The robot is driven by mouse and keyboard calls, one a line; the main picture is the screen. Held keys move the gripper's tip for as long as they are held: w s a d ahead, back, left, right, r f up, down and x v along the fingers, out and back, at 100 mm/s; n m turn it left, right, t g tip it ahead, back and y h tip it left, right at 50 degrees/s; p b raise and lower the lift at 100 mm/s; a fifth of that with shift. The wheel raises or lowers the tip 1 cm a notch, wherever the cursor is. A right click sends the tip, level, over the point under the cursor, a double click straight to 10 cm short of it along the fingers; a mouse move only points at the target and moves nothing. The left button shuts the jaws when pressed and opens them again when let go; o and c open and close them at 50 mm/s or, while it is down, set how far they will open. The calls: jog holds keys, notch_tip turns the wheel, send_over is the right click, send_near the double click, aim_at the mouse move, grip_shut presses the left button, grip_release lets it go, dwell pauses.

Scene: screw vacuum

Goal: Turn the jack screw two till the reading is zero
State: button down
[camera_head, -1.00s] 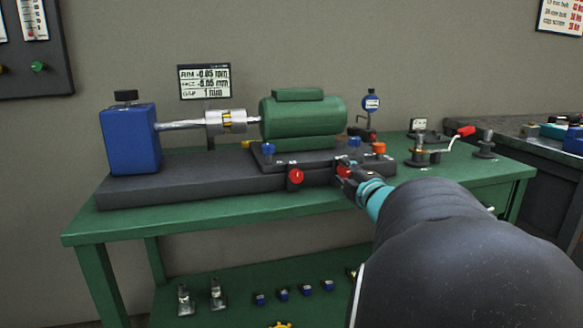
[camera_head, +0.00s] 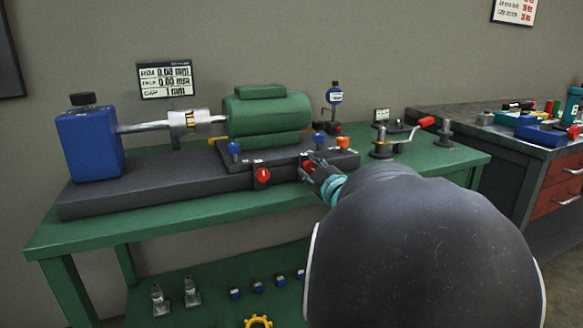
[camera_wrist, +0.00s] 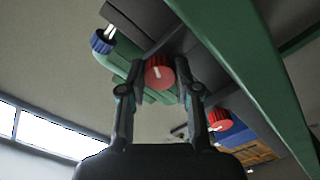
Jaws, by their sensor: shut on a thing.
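A small display (camera_head: 166,79) behind the bench appears to read rim 0.00 mm, face 0.00 mm and gap 1 mm. My gripper (camera_head: 314,170) is at the front of the motor base, shut on the right-hand red knob (camera_head: 308,166). In the wrist view that red knob (camera_wrist: 159,73) sits between the two fingers of my gripper (camera_wrist: 158,80). The other red knob (camera_head: 262,175) is to the left and free; it also shows in the wrist view (camera_wrist: 219,120). Knob labels are too small to read.
A green motor (camera_head: 267,117) is joined by a coupling (camera_head: 190,121) to a blue unit (camera_head: 90,143) on a dark base. Blue and orange knobs, a dial gauge (camera_head: 335,96) and a red-handled crank (camera_head: 400,137) stand nearby. The lower shelf holds small parts.

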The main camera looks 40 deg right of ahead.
dwell(0.4)
jog(key=c, duration=0.8)
grip_release()
jog(key=shift+s, duration=0.1)
jog(key=v, duration=1.1)
jog(key=shift+s+a, duration=0.15)
jog(key=shift+s, duration=0.2)
jog(key=shift+f, duration=0.1)
